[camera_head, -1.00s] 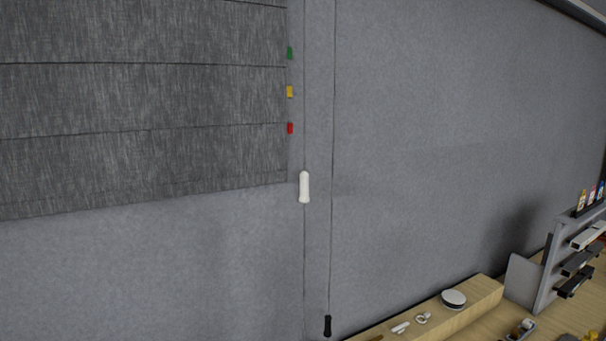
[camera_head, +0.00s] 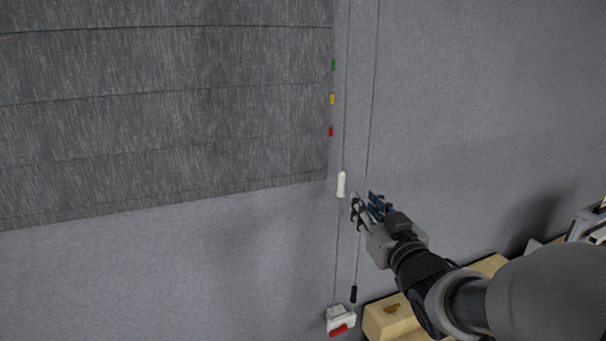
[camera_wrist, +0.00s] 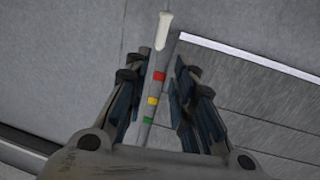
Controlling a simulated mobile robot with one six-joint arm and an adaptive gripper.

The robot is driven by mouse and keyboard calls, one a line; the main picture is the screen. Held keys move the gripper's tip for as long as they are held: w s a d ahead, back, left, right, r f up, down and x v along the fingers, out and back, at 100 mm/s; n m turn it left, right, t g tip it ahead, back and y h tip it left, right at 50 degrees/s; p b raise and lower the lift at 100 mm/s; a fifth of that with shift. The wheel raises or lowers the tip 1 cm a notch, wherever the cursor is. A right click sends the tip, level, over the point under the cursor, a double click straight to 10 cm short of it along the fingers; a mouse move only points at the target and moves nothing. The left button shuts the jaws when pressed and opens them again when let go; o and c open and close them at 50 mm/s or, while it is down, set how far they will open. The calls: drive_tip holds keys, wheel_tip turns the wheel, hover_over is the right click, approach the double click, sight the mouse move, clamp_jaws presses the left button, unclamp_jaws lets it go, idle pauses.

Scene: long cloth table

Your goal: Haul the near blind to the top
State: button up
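The dark grey blind (camera_head: 165,110) hangs at the left in the head view, with horizontal folds and its lower edge slanting. Green, yellow and red tags (camera_head: 331,131) run beside its right edge. Two thin cords hang right of it, one with a white pull (camera_head: 341,184), the other with a black pull (camera_head: 353,295) lower down. My gripper (camera_head: 364,203) is just right of and slightly below the white pull. In the wrist view my gripper (camera_wrist: 156,80) has its fingers apart; the white pull (camera_wrist: 163,32) shows beyond them and the tags (camera_wrist: 154,100) between them. No contact is evident.
A white and red fitting (camera_head: 340,320) is near the bottom of the cords. A wooden ledge (camera_head: 392,316) lies below, partly behind my arm. A pale rack (camera_head: 588,226) shows at the right edge. The grey wall (camera_head: 480,90) is bare at upper right.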

sight(343, 179)
drive_tip(key=w, duration=0.5)
drive_tip(key=w+a+p, duration=0.1)
drive_tip(key=w, duration=0.4)
drive_tip(key=w+a+p, duration=0.1)
drive_tip(key=w, duration=0.4)
drive_tip(key=shift+a, duration=0.2)
drive_tip(key=shift+c, duration=0.2)
clamp_jaws()
